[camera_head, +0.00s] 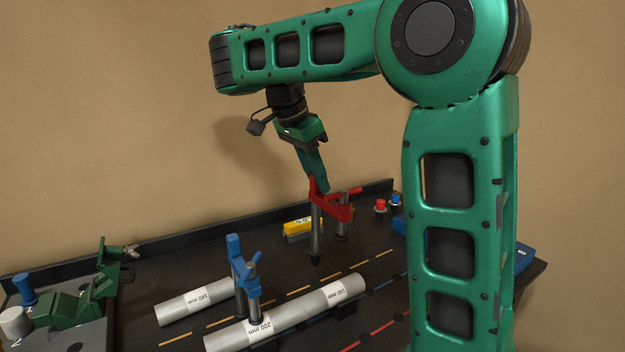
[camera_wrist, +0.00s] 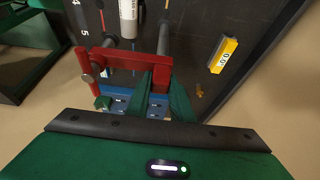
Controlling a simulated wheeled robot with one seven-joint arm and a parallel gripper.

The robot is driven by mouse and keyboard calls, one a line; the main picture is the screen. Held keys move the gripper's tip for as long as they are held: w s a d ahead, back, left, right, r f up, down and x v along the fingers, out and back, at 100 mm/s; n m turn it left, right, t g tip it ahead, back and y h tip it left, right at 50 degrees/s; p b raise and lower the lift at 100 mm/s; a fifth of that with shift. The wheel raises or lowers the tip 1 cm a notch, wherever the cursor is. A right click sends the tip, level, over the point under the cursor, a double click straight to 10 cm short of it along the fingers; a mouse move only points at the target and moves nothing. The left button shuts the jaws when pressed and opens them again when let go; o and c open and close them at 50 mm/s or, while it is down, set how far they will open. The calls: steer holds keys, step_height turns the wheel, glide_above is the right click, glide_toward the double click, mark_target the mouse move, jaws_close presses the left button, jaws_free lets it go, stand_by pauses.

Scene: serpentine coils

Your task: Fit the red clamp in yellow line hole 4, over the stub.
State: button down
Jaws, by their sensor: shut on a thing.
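My gripper (camera_head: 318,183) points down over the far part of the table, shut on the red clamp (camera_head: 336,210). The clamp hangs upright with its dark post downward; the post's tip is near the table, and I cannot tell if it touches. In the wrist view, the green fingers (camera_wrist: 163,88) grip the right end of the red clamp (camera_wrist: 107,56). A dashed yellow-orange line (camera_head: 300,290) runs across the dark table (camera_head: 140,290). Hole 4 itself cannot be made out; the printed digits 4 and 5 show at the wrist view's upper left. A white pipe end (camera_wrist: 128,18) lies beyond the clamp.
A blue clamp (camera_head: 238,262) stands over grey pipes, among them one marked 200 mm (camera_head: 285,318) and one marked 185 mm (camera_head: 195,300). A yellow-topped block (camera_head: 298,227) is behind the red clamp. A green vise-like fixture (camera_head: 85,303) is at left. Red and blue pegs (camera_head: 381,206) stand at the back.

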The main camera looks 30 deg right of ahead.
mark_target(317, 196)
steer(key=shift+d, duration=0.1)
steer(key=shift+f, duration=3.1)
steer(key=shift+s+f, duration=0.1)
steer(key=shift+f, duration=1.55)
steer(key=c, duration=1.5)
jaws_free()
steer(key=shift+f, duration=0.1)
steer(key=shift+s, duration=0.1)
